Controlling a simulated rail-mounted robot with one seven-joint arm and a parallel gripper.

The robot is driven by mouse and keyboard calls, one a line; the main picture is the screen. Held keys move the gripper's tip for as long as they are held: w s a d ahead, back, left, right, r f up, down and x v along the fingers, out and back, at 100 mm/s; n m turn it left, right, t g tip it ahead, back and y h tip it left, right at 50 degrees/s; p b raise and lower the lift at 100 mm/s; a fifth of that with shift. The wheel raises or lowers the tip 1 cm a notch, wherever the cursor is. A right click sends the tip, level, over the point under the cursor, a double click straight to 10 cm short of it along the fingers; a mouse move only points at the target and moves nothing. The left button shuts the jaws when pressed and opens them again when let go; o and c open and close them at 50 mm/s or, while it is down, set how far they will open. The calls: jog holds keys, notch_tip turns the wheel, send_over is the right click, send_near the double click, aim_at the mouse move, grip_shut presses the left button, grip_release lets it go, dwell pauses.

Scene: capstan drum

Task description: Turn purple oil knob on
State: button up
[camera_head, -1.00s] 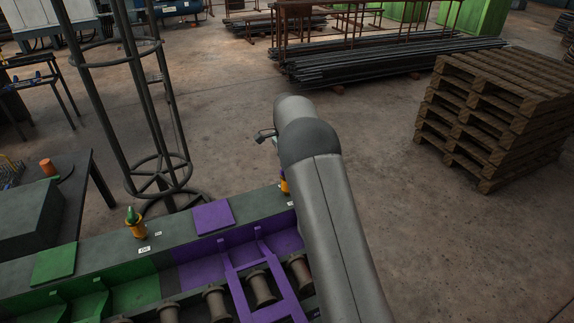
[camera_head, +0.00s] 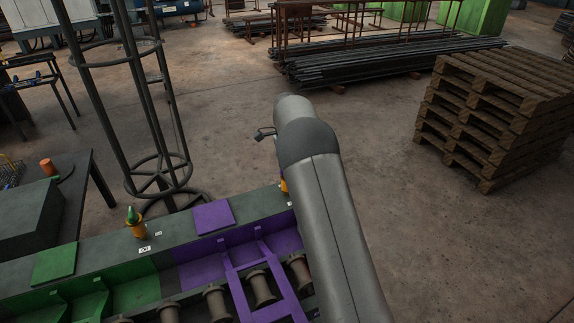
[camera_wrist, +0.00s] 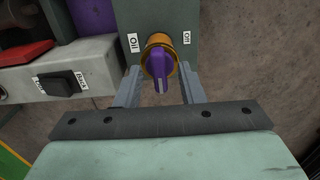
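The purple oil knob (camera_wrist: 158,64) sits in a brass collar (camera_wrist: 161,41) on a dark grey-green housing in the wrist view. Its grip bar points toward my gripper, with a pale mark at the near end. A small label stands on each side; the right one reads "Off", the left one is hard to read. My gripper (camera_wrist: 160,78) is open, with one finger on each side of the knob. I cannot tell whether the fingers touch it. In the head view my arm hides most of this knob; a sliver of its collar (camera_head: 284,185) shows.
A green knob (camera_head: 130,215) in a similar collar stands farther left on the machine, near a green plate (camera_head: 55,264) and a purple plate (camera_head: 213,217). A black switch (camera_wrist: 62,84) on a grey box lies left of the knob. Stacked pallets (camera_head: 495,110) stand at right.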

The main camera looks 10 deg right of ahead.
notch_tip(320, 180, up, 17)
jog(key=shift+r+b, duration=0.2)
jog(key=shift+b, duration=0.2)
dwell(0.4)
jog(key=s+d+r+n, duration=0.1)
jog(key=s+n, duration=0.2)
jog(key=s, duration=0.5)
jog(key=s+d+r+n, duration=0.1)
jog(key=s+r+n, duration=0.15)
jog(key=s, duration=0.55)
jog(key=s+a+f+n, duration=0.1)
jog(key=s+f+n, duration=0.4)
jog(key=s, duration=0.9)
jog(key=s+a+f+n, duration=0.1)
jog(key=s+f+n, duration=0.4)
jog(key=s, duration=0.9)
notch_tip(320, 180, down, 2)
jog(key=shift+f+t, duration=0.15)
jog(key=shift+t, duration=0.25)
